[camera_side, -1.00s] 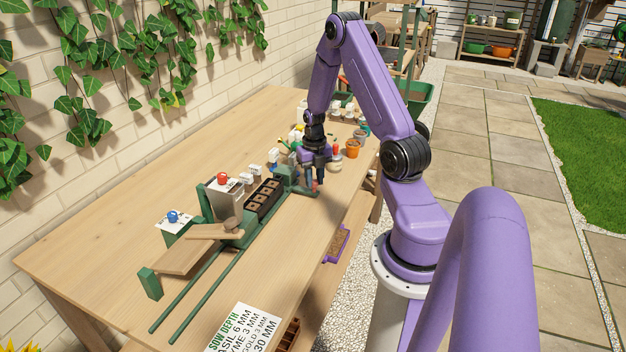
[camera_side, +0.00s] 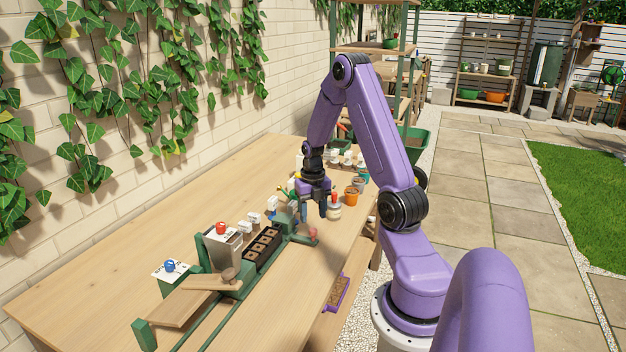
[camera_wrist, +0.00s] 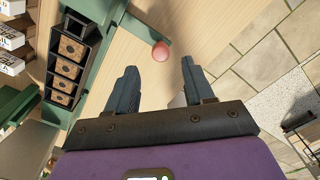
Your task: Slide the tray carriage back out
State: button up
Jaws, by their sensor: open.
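The tray carriage is a green frame (camera_side: 299,232) on the bench, holding a black tray (camera_side: 250,256) with a row of brown, soil-coloured cells. In the wrist view the tray (camera_wrist: 50,78) is at upper left, beside a green bar (camera_wrist: 97,72). A red round knob (camera_side: 313,232) sits at the carriage's right end; in the wrist view the knob (camera_wrist: 161,51) shows near my fingertips. My gripper (camera_side: 323,213) is open and empty, above and apart from the knob. Its fingers (camera_wrist: 160,66) are spread in the wrist view, with the knob between and beyond their tips.
A grey hopper box (camera_side: 222,246) with a red knob stands at the tray's left end, near a wooden chute (camera_side: 180,305). Green rails run toward the front left. Pots (camera_side: 352,196) and small bottles crowd the bench behind my gripper. Bare wood lies in front.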

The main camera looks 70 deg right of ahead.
notch_tip(320, 180, up, 12)
jog(key=shift+r, duration=0.15)
dwell(0.4)
jog(key=a+r+m, duration=0.2)
jog(key=a+m, duration=0.4)
jog(key=a, duration=1.7)
jog(key=s+a+m, duration=0.8)
jog(key=s+a, duration=0.5)
jog(key=s, duration=0.3)
jog(key=shift+s+a, duration=0.2)
jog(key=shift+s, duration=0.2)
